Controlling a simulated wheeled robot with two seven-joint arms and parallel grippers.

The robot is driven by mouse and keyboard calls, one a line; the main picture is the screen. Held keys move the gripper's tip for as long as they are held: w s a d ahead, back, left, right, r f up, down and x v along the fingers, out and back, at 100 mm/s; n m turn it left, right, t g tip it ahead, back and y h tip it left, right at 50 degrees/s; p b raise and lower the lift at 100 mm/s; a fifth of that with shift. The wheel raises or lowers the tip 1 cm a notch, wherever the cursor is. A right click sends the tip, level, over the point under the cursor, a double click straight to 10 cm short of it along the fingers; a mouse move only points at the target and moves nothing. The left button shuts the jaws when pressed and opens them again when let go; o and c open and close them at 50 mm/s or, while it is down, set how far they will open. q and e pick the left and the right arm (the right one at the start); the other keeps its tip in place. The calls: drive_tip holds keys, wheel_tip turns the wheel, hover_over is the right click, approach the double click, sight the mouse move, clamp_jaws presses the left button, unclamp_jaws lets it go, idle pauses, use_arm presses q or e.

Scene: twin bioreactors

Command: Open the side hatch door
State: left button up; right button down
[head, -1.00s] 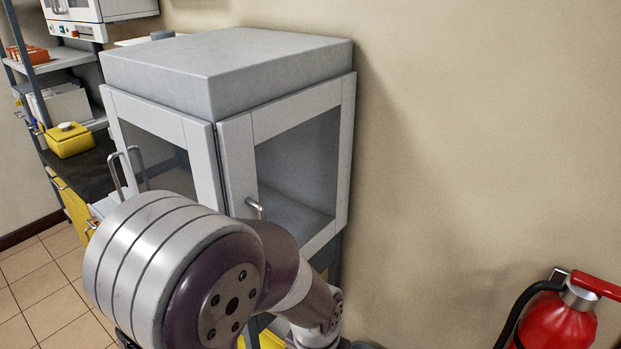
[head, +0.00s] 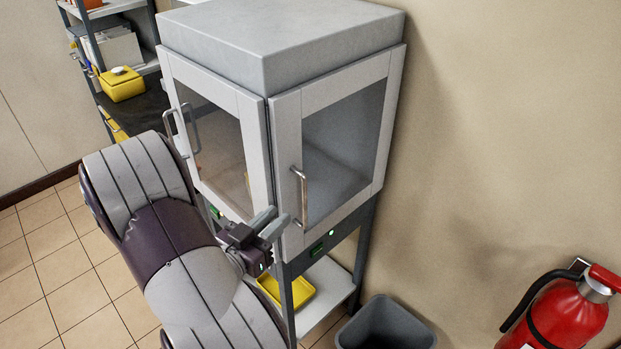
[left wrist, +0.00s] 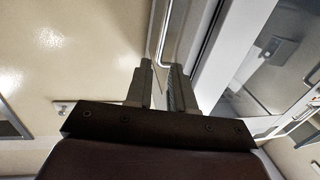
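The side hatch door (head: 288,155) is the framed glass door on the right face of a grey-topped cabinet, and it looks shut. Its metal bar handle (head: 304,196) stands upright near the door's left edge. My left gripper (head: 281,216) is just left of the handle's lower end, with its fingers pointing towards it. In the left wrist view, the gripper (left wrist: 160,67) shows two fingers apart with nothing held between them. A curved metal bar, seemingly the handle (left wrist: 164,50), lies beyond the fingertips. My right gripper is out of view.
The cabinet's other glass door (head: 215,140) has its own handle at the left. A grey bin (head: 385,325) stands on the floor below the side door. A red fire extinguisher (head: 565,315) is at the lower right. A yellow tray (head: 290,290) lies on the stand's lower shelf.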

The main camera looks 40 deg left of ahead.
sight(303, 189)
use_arm(q)
drive_tip(key=w+p, duration=0.1)
drive_tip(key=w, duration=0.2)
drive_tip(key=w+p, duration=0.1)
drive_tip(key=w, duration=0.3)
drive_tip(key=w+p, duration=0.1)
drive_tip(key=w, duration=0.3)
drive_tip(key=shift+a+r, duration=0.25)
drive_tip(key=shift+a, duration=0.15)
drive_tip(key=shift+w+a+f, duration=0.1)
drive_tip(key=shift+w, duration=0.65)
drive_tip(key=shift+c, duration=0.3)
clamp_jaws()
